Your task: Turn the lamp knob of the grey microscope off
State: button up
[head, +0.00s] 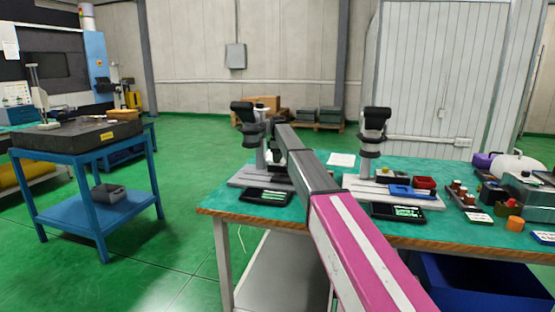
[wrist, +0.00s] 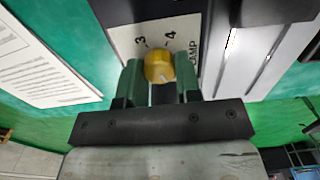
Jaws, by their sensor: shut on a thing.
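The yellow lamp knob (wrist: 158,65) shows in the wrist view on a light panel with the marks 3 and 4 and the letters "AMP" beside it. A pale pointer line is on the knob. The green fingers of my gripper (wrist: 160,82) stand on both sides of the knob, shut on it. In the head view my arm reaches to a grey microscope (head: 252,132) with a dark head at the left of the bench. My arm hides its right side, the knob and my gripper there.
A second microscope (head: 372,135) stands to the right on the green-topped bench (head: 335,172). A dark device with a lit display (head: 265,196) lies before the left microscope. Small trays and containers crowd the bench's right end. A printed sheet (wrist: 45,50) lies left in the wrist view.

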jog(key=shift+n, duration=0.3)
jog(key=o, duration=0.9)
notch_tip(320, 180, up, 11)
jog(key=shift+f, duration=0.1)
jog(key=shift+s, duration=0.1)
dwell(0.4)
